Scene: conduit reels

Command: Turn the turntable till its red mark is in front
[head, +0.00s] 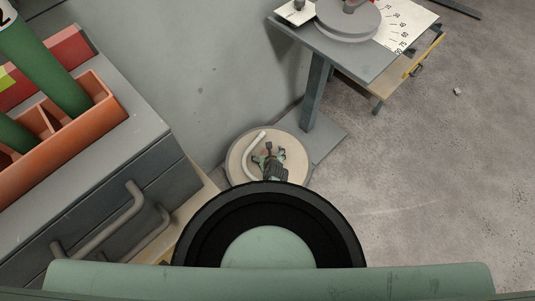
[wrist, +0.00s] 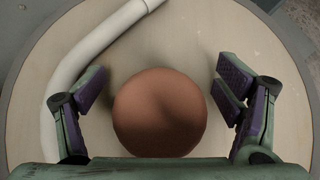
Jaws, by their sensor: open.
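The turntable (head: 298,158) looks like a low, round, pale wooden disc near the wall in the head view. It fills most of the wrist view (wrist: 215,30), with a grey rim. A white bent pipe (head: 248,150) lies along its left side, and the pipe also shows in the wrist view (wrist: 62,80). A round terracotta-brown knob (wrist: 160,115) is over the disc's middle. My gripper (wrist: 159,82) is open, one finger on each side of the knob, with gaps on both sides. In the head view my gripper (head: 268,160) is above the disc. I cannot make out a red mark.
A grey cabinet (head: 150,135) with bar handles stands at left, carrying an orange divided box (head: 75,128) with green tubes. A grey stand (head: 345,58) at the upper right carries a grey disc and a numbered scale sheet (head: 400,25). The floor at right is mostly clear.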

